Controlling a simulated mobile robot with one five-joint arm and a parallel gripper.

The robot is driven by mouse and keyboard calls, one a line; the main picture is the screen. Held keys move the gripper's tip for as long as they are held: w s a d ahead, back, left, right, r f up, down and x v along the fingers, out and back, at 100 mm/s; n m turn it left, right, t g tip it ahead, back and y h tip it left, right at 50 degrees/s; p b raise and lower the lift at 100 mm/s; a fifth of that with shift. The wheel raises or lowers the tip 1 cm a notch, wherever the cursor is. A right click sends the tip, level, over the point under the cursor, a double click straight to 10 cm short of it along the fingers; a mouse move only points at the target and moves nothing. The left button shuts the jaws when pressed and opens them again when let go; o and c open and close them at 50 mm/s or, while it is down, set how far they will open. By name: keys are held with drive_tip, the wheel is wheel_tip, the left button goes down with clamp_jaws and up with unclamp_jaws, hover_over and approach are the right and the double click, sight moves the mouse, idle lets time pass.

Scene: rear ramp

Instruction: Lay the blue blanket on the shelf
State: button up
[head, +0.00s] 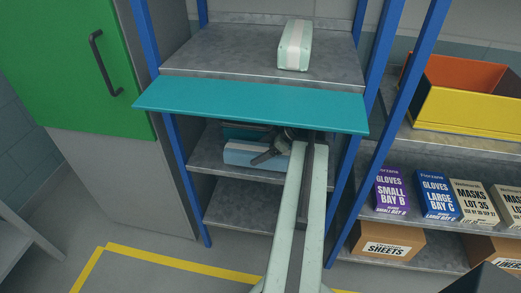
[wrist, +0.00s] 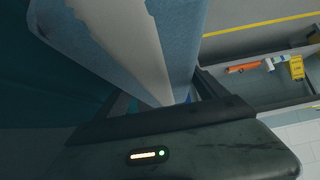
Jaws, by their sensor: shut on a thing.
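The blue blanket (head: 243,152) is a light blue folded bundle at the middle level of the blue-posted shelf unit, below a teal panel. My gripper (head: 277,151) is at the blanket's right part and shut on it. My arm and the teal panel partly hide them. In the wrist view the blanket (wrist: 182,35) is large and close, with a pale grey-white band. The middle shelf (head: 205,160) is grey; I cannot tell whether the blanket touches it. A darker teal-blue thing (head: 243,130) lies behind the blanket, mostly hidden.
The teal panel (head: 250,104) juts across the unit above my gripper. A pale green bundle (head: 294,45) lies on the top shelf. The lower shelf (head: 240,207) looks bare. Blue posts (head: 172,150) flank the opening. Boxes (head: 437,197) and a yellow bin (head: 465,108) stand right.

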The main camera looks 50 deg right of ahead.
drive_tip(key=shift+f+b, duration=0.3)
drive_tip(key=shift+f, duration=0.1)
drive_tip(key=o, duration=1.9)
drive_tip(key=shift+o, duration=0.2)
drive_tip(key=shift+r, duration=0.1)
drive_tip(key=p+v, duration=0.5)
drive_tip(key=v, duration=0.2)
drive_tip(key=shift+s+d+r+p, duration=0.1)
drive_tip(key=shift+s+r+p, duration=0.05)
drive_tip(key=shift+r+p, duration=0.2)
drive_tip(key=shift+s, duration=0.15)
drive_tip(key=shift+f, duration=0.15)
